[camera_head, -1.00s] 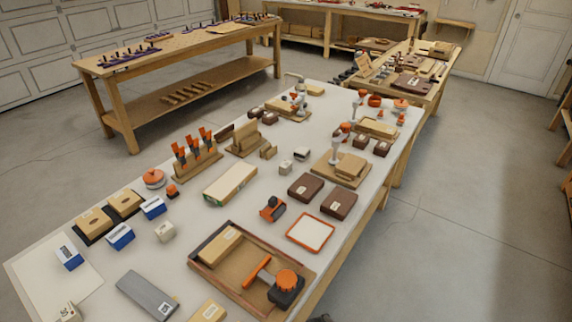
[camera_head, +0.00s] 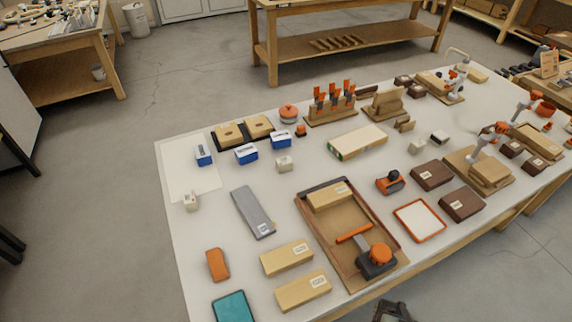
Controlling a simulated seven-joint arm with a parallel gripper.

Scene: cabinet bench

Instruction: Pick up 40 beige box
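Several beige boxes lie on the white-topped bench, and I cannot read a 40 on any label. Two long beige boxes, one (camera_head: 287,258) behind the other (camera_head: 300,291), lie at the front, left of the brown tray. Another beige box (camera_head: 322,199) lies in the tray's back end. A larger beige box with a green edge (camera_head: 357,142) lies farther back. Small pale boxes stand at the left (camera_head: 191,201) and middle (camera_head: 284,164). A dark part, apparently my gripper (camera_head: 393,313), shows at the bottom edge, in front of the bench and apart from the boxes; its fingers are unclear.
The brown tray (camera_head: 402,254) also holds an orange-and-black tool (camera_head: 377,260). A grey slab (camera_head: 253,212), an orange block (camera_head: 217,265) and a teal box (camera_head: 234,307) lie at the left. Blue-and-white boxes (camera_head: 246,154) stand behind. Bare bench top shows around the grey slab.

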